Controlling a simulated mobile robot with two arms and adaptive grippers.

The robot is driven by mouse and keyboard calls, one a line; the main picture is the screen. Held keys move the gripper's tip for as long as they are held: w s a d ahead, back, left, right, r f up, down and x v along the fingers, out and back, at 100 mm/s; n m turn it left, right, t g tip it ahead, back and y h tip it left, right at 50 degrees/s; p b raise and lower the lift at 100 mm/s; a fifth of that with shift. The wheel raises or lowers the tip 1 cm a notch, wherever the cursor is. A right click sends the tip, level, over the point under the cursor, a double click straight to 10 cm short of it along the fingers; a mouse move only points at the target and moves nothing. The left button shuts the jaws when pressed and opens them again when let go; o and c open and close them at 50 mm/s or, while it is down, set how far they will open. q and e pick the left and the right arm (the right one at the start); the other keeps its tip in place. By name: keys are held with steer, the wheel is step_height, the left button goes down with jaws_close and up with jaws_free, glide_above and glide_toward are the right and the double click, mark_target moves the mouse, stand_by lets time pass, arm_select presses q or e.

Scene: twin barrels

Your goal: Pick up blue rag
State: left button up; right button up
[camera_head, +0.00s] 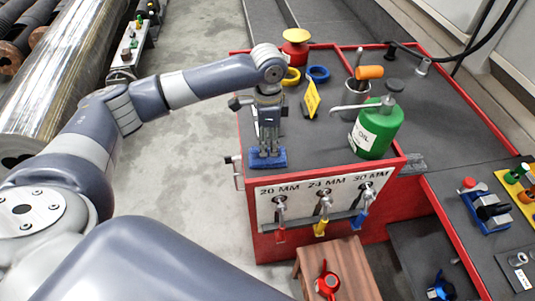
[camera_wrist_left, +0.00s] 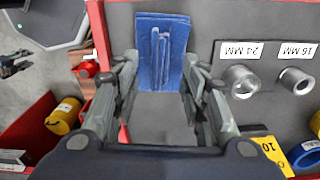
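The blue rag (camera_head: 274,161) lies flat on the grey top of the red-edged workbench (camera_head: 222,104), near its front left corner. My left gripper (camera_head: 267,150) points down right over the rag. In the left wrist view the rag (camera_wrist_left: 162,30) is folded, with raised creases in its middle. The gripper's fingers (camera_wrist_left: 161,68) are spread apart there, with the rag between and just beyond their tips. The gripper is open and holds nothing. Whether the fingertips touch the rag, I cannot tell.
A green oil can (camera_head: 377,130) and a yellow tag (camera_head: 311,99) stand to the right and behind. Blue (camera_head: 318,73) and yellow rings lie farther back. A wooden stool (camera_head: 345,262) stands below.

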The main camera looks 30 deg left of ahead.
arm_select(q)
step_height(320, 180, down, 3)
steer(key=shift+s+r, duration=0.1)
steer(key=shift+r, duration=0.1)
steer(key=shift+f, duration=0.55)
steer(key=c, duration=0.9)
jaws_close()
steer(key=shift+r, duration=0.6)
step_height(320, 180, up, 2)
steer(key=shift+r, duration=0.15)
steer(key=s+d+r+b, duration=0.1)
steer(key=s+d+b, duration=0.1)
steer(key=s+d, duration=0.7)
steer(key=shift+s+d+r, duration=0.2)
steer(key=shift+s+r, duration=0.1)
steer(key=shift+s, duration=1.6)
arm_select(e)
steer(key=shift+w+a+f, duration=0.7)
steer(key=shift+w+f, duration=0.1)
steer(key=shift+w, duration=0.2)
